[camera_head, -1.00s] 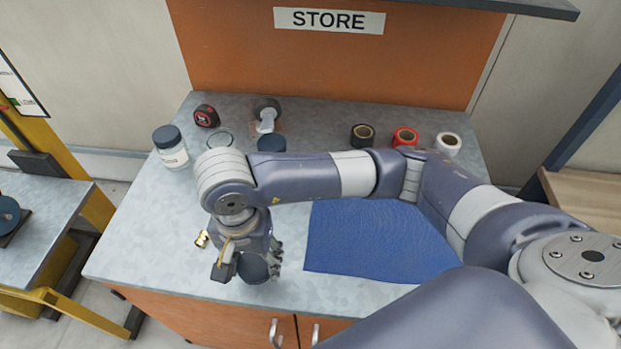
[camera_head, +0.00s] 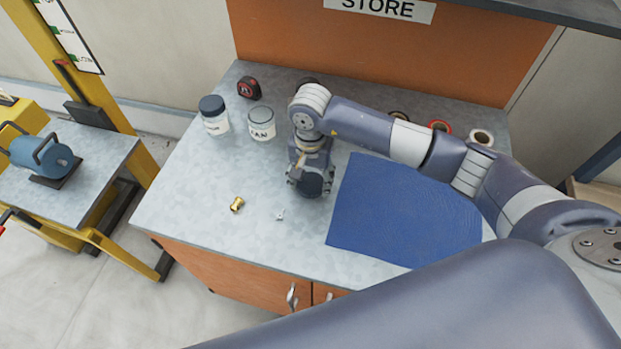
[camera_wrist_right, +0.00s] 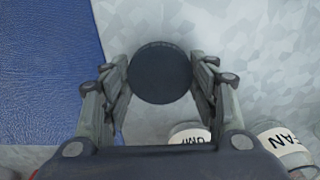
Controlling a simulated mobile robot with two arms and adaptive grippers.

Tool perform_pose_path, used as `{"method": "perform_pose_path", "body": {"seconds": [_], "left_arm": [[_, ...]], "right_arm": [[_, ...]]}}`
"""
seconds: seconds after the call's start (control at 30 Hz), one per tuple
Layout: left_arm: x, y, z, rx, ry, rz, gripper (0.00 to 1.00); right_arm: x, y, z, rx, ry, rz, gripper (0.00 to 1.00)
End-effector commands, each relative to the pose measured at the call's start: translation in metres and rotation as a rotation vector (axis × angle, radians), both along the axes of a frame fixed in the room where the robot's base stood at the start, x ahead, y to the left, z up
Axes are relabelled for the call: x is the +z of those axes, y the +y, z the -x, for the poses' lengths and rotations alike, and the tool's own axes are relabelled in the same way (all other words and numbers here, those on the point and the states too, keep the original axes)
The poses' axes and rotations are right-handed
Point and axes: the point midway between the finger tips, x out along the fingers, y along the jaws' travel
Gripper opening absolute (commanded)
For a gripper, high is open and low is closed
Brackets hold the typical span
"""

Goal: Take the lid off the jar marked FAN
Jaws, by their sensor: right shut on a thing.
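The jar marked FAN (camera_head: 261,126) is clear with a white label and stands open on the bench, with no lid on it. Its label also shows at the lower right of the right wrist view (camera_wrist_right: 281,140). My right gripper (camera_head: 311,180) is shut on a dark round lid (camera_wrist_right: 160,73), held between both fingers over bare bench left of the blue mat. The lid also shows under the gripper in the head view (camera_head: 312,186). Its height above the bench is hard to tell. My left gripper is not in view.
A dark-lidded jar (camera_head: 213,115) stands left of the FAN jar. Another labelled jar (camera_wrist_right: 190,136) shows in the wrist view. The blue mat (camera_head: 405,210) is clear.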

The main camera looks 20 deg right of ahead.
Motion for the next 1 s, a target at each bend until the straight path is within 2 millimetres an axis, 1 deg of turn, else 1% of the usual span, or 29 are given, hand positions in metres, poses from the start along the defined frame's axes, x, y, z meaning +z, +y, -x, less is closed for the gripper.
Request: {"method": "perform_pose_path", "body": {"seconds": [0.03,0.1,0.2,0.4,0.53,0.57,0.6,0.63,1.0], "left_arm": [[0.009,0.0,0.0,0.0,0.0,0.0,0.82],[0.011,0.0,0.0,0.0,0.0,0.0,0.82],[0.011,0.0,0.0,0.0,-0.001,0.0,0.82],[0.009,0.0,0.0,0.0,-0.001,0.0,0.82],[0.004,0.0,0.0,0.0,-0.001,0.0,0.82],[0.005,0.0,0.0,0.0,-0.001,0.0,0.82],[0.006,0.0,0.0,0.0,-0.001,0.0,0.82],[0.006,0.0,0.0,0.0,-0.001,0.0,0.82],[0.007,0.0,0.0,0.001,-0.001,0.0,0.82]], "right_arm": [[-0.004,0.001,0.001,-0.001,0.004,-0.001,0.26],[-0.012,0.001,0.001,-0.001,0.002,-0.001,0.26],[-0.017,0.0,0.0,0.0,-0.001,0.0,0.26],[-0.018,0.0,0.0,0.0,-0.002,0.0,0.26],[-0.022,0.001,-0.001,0.0,-0.003,-0.001,0.26],[-0.02,0.001,0.0,0.0,-0.002,-0.001,0.59],[-0.02,0.001,0.0,0.0,-0.002,-0.001,0.68],[-0.02,0.001,0.0,0.0,-0.002,-0.001,0.74],[-0.018,0.001,0.0,0.0,-0.002,-0.001,0.74]]}}
